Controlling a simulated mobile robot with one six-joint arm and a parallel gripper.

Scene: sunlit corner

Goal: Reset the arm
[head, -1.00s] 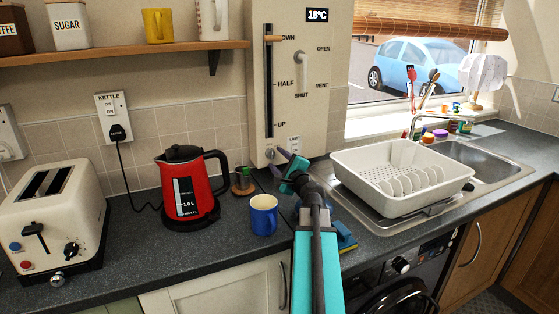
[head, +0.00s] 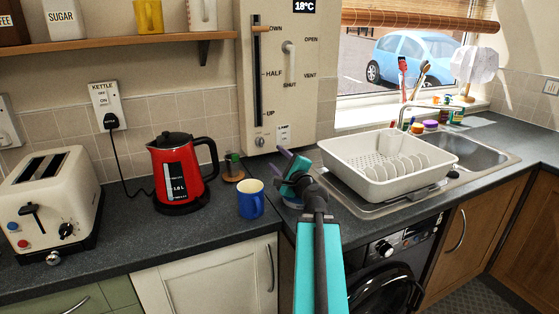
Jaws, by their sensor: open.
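My arm reaches up from the bottom of the head view over the dark worktop (head: 100,262). My gripper (head: 286,177), teal with purple fingers, is at its end, to the right of a blue mug (head: 250,200) and left of the dish rack. Its fingers are apart and I see nothing held between them. The gripper appears clear of the mug. My own arm and wrist hide part of the worktop behind them.
A red kettle (head: 196,188) and cream toaster (head: 48,200) stand left. A white dish rack (head: 355,172) with plates sits right, by the sink (head: 476,150). A wall panel (head: 308,100) with levers rises behind the gripper. Cupboards and a black washing machine (head: 395,262) are below.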

